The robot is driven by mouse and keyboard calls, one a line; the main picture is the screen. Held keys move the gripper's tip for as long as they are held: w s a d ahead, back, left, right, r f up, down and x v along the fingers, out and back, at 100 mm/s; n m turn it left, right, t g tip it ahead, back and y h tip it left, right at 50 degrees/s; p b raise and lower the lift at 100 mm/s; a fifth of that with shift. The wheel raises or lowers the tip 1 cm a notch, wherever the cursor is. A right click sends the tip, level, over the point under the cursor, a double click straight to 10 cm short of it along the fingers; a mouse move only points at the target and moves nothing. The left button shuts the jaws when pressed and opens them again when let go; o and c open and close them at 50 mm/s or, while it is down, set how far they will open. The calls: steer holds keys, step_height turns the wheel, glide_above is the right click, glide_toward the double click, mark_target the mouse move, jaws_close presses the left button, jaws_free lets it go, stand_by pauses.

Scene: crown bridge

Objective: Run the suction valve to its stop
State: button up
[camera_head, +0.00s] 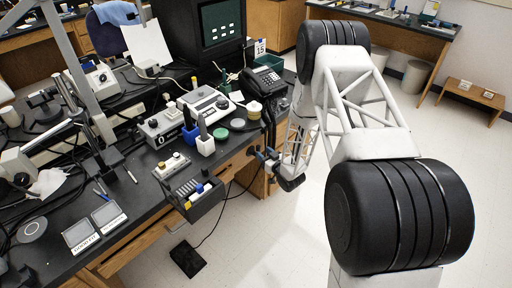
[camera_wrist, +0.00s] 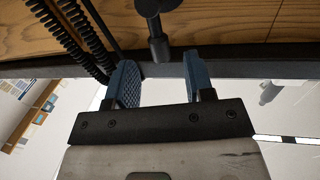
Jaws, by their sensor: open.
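My gripper (camera_head: 266,156) is just off the front edge of the bench in the head view. In the wrist view, my gripper (camera_wrist: 162,75) shows two blue fingers spread apart with nothing held between them. A black fitting with a short stem and a rounded end (camera_wrist: 158,46) lies ahead of the gap between the fingertips, against the wooden bench front. It may be the suction valve, but no marking shows. Its rounded end appears close to the fingertips; I cannot tell whether they touch.
Black coiled cords (camera_wrist: 82,35) hang left of the fingers in the wrist view. A dark rack (camera_head: 200,208) of coloured items juts from the bench front. A telephone (camera_head: 264,80) and instruments crowd the benchtop (camera_head: 137,214). A black foot pedal (camera_head: 188,259) lies on the floor.

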steer(key=shift+x, duration=3.2)
jaws_close()
